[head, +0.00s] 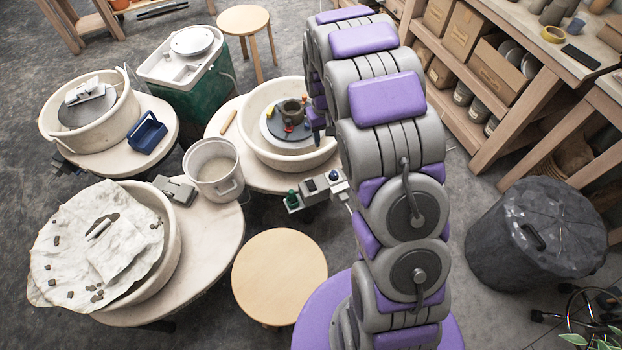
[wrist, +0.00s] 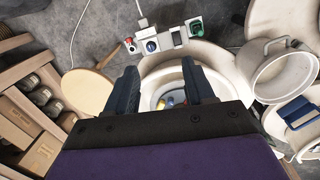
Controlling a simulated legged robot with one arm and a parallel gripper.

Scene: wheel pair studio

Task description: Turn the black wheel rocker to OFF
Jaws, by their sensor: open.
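A wheel (head: 264,128) has a cream basin and a dark wheel head with a small dark pot on it. Its control panel (head: 318,189) sticks out at the near side of the wheel's table. In the wrist view the panel (wrist: 165,43) carries a blue knob, a green button and a small dark rocker (wrist: 177,38) between them. The rocker's position is too small to read. My gripper (wrist: 160,68) is open and empty, above the basin, with its fingers apart and the panel beyond their tips. In the head view my arm hides much of the gripper.
A second wheel (head: 130,125) stands at the left, and a cloth-covered basin (head: 172,250) at the near left. A round stool (head: 279,277) stands just below the panel. Shelves (head: 470,100) and a black bin (head: 535,240) are at the right.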

